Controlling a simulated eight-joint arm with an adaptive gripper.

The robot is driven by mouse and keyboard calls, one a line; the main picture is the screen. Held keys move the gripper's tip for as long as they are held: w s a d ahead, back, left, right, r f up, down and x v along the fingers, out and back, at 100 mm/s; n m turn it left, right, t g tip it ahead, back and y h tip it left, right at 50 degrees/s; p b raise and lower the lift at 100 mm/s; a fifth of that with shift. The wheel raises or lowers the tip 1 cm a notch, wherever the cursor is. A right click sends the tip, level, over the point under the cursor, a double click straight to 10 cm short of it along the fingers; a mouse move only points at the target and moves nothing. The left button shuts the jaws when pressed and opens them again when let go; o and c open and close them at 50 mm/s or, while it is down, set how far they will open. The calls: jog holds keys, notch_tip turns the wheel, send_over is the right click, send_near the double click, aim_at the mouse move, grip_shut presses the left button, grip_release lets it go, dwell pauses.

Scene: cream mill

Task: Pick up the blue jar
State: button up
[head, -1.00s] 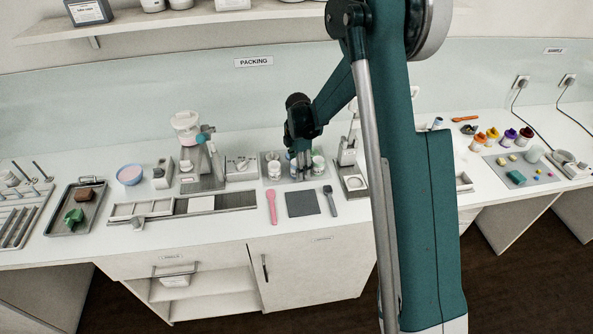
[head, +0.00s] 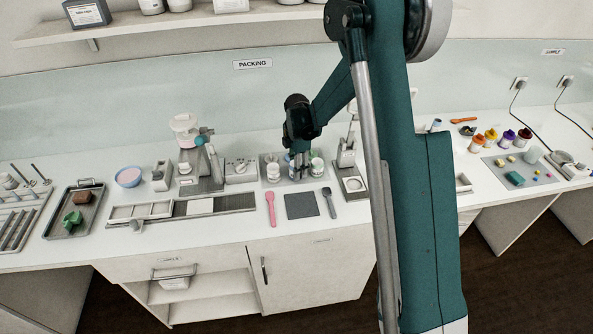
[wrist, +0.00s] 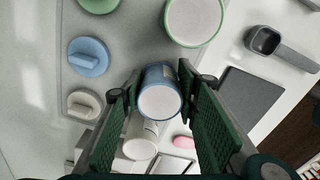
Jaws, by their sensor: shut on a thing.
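The blue jar (wrist: 160,92), with a blue rim and a pale round face, sits between the two dark green ridged fingers of my gripper (wrist: 160,110) in the wrist view. The fingers are shut on its sides. In the head view my gripper (head: 299,172) points down among the jars at the packing station, and the blue jar is mostly hidden there. I cannot tell whether the jar touches the tray.
A green-rimmed jar (wrist: 194,20) and a white jar (wrist: 140,135) stand close to the fingers. Blue (wrist: 88,57), white (wrist: 84,103) and green (wrist: 98,4) lids lie left. A dark mat (head: 302,205), pink spatula (head: 271,208) and grey scoop (head: 329,203) lie in front.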

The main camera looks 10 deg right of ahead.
notch_tip(320, 180, up, 10)
jog(key=shift+f, duration=0.15)
dwell(0.5)
jog(key=shift+a, duration=0.1)
dwell(1.4)
